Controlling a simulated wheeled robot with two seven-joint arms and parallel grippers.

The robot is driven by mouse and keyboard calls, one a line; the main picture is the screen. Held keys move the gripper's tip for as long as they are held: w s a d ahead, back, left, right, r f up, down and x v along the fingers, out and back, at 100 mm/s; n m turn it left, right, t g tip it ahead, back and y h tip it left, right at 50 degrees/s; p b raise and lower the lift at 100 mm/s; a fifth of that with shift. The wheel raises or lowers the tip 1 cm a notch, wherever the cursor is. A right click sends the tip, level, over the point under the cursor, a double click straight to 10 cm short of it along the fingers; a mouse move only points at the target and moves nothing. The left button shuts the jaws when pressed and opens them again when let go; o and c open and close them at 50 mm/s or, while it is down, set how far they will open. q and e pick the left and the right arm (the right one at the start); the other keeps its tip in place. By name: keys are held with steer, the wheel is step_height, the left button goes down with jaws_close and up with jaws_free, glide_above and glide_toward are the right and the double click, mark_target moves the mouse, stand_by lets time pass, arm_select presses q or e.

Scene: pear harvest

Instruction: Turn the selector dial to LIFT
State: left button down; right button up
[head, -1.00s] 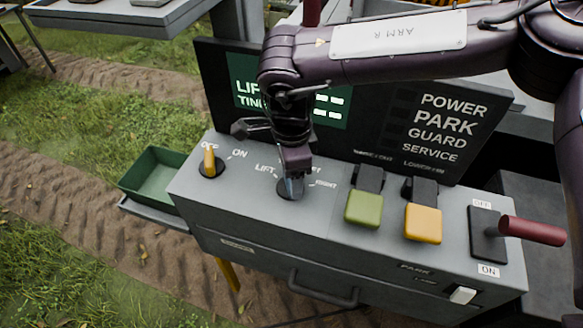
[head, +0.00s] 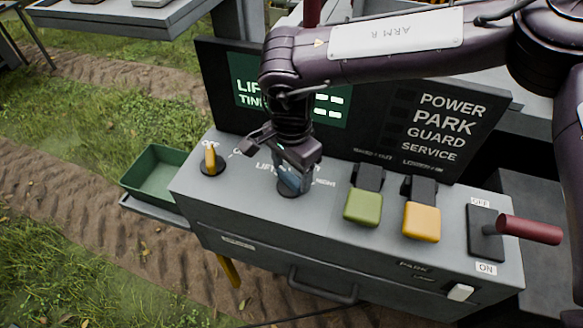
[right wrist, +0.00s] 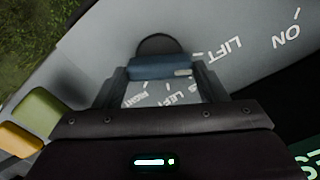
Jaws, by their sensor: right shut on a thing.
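The selector dial (head: 290,185) is a blue bar knob on a dark round base on the grey console. It also shows in the right wrist view (right wrist: 160,67), with a pale mark near its right end, on the side of the LIFT and LEFT labels. I cannot tell exactly which tick the mark meets. My right gripper (head: 288,173) reaches down over the dial and is shut on the knob, one finger at each end of the bar. The gripper partly covers the labels in the head view. My left gripper is not in view.
A yellow knob (head: 211,158) by an ON label stands left of the dial. A green switch (head: 363,206), a yellow switch (head: 422,221) and a red-handled lever (head: 528,229) are to the right. A dark display panel (head: 385,125) rises behind. A green tray (head: 152,177) sits at left.

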mark_target(291, 175)
steer(key=shift+r, duration=0.1)
steer(key=o, duration=1)
step_height(291, 175, up, 8)
steer(key=shift+f+b, duration=0.1)
steer(key=shift+b, duration=0.85)
steer(key=shift+f, duration=0.1)
